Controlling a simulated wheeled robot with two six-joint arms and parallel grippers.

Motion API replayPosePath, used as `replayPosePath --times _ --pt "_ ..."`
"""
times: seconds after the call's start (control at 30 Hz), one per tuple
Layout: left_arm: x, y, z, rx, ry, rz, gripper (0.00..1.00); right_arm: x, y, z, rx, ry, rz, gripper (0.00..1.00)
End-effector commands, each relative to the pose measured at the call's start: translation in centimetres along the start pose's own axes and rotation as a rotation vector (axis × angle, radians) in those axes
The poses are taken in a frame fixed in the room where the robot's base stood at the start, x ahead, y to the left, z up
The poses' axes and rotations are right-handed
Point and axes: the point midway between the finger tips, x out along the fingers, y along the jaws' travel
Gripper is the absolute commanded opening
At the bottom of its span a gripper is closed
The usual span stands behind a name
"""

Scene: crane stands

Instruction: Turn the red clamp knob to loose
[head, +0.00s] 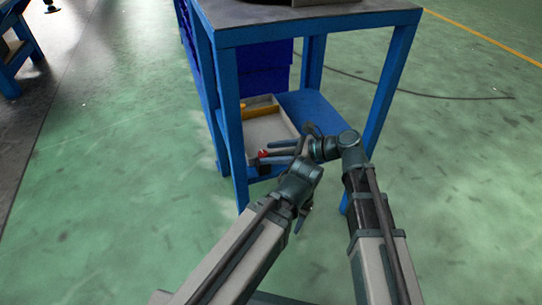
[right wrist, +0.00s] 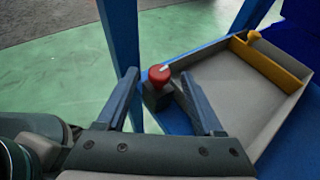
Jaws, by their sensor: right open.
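The red clamp knob (right wrist: 159,75) has a white mark on top and sits on a dark block (right wrist: 157,99) beside the tray, near a blue table leg. It shows small in the head view (head: 263,153). My right gripper (right wrist: 158,78) is open, with one finger on each side of the knob; I cannot tell whether either finger touches it. In the head view the right gripper (head: 268,156) reaches left to the knob at the lower shelf. My left arm (head: 298,184) crosses in front; its gripper (head: 305,209) is mostly hidden behind it.
A grey tray (right wrist: 226,86) with a yellow divider (right wrist: 272,66) lies on the blue lower shelf (head: 314,107), right of the knob in the wrist view. Blue table legs (head: 231,130) stand close around the arms. The grey tabletop (head: 290,14) is above. Green floor is open at both sides.

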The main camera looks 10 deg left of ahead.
Motion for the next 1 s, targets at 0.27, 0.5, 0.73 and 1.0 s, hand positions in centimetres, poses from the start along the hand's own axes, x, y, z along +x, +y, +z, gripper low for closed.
replayPosePath --times 0.27,0.5,0.73,1.0 --pt "0.23 0.03 -0.02 0.0 0.0 0.0 0.51 0.69 0.01 0.04 0.0 0.0 -0.001 0.69" --pt "0.22 0.02 -0.02 0.0 0.0 0.0 0.51 0.65 0.01 0.03 0.0 0.0 0.0 0.51" --pt "0.22 0.02 -0.01 0.0 0.0 0.0 0.51 0.64 0.01 0.03 0.0 0.0 0.0 0.09" --pt "0.22 0.02 -0.01 0.0 0.0 0.0 0.51 0.64 -0.06 0.03 -0.002 0.0 0.004 0.0"
